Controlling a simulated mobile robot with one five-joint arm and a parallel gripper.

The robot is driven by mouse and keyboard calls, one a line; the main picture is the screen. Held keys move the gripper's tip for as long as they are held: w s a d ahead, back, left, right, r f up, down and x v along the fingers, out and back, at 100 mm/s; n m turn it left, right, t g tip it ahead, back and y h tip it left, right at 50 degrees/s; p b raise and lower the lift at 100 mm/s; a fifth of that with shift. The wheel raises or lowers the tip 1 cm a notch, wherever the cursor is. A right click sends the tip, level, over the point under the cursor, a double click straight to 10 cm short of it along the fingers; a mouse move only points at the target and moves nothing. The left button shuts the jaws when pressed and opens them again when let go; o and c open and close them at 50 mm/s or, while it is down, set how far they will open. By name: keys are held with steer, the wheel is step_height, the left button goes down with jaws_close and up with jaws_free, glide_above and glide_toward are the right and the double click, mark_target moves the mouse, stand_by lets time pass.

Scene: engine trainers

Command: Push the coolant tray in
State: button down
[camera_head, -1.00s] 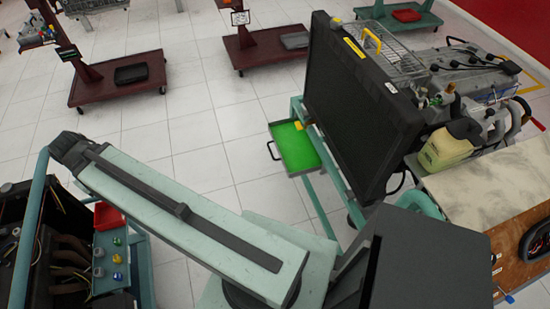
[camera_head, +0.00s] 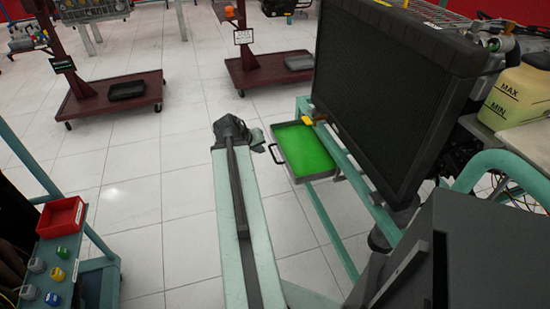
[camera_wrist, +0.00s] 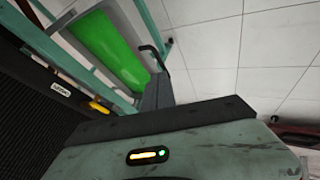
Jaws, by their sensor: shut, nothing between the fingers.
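The coolant tray (camera_head: 318,177), a shallow grey tray holding bright green liquid, sticks out from a teal frame below a black radiator. Its black handle (camera_head: 275,153) is on the left, outer side. The tray is also in the wrist view, where its green liquid (camera_wrist: 112,50) and handle (camera_wrist: 151,55) show at upper left. My gripper (camera_head: 257,139) is just left of the tray, near its handle. In the wrist view my gripper (camera_wrist: 157,88) is shut and empty, with its tips close to the handle. I cannot tell whether they touch.
The black radiator (camera_head: 395,90) and teal frame (camera_head: 365,177) stand right of the tray. A yellowish coolant bottle (camera_head: 515,95) is at far right. A cart with a red bin (camera_head: 62,217) is at lower left. Open tiled floor (camera_head: 135,200) lies left of my arm.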

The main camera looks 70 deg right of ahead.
mark_target(275, 161)
steer(key=b+x, duration=0.2)
steer(key=x, duration=0.1)
steer(key=s+b+x, duration=0.1)
steer(key=b+x, duration=0.2)
steer(key=x, duration=0.1)
steer(key=s+d+r+b+x, duration=0.1)
steer(key=b+x, duration=0.1)
steer(key=x, duration=0.2)
steer(key=shift+s+d, duration=0.35)
steer(key=shift+s, duration=0.1)
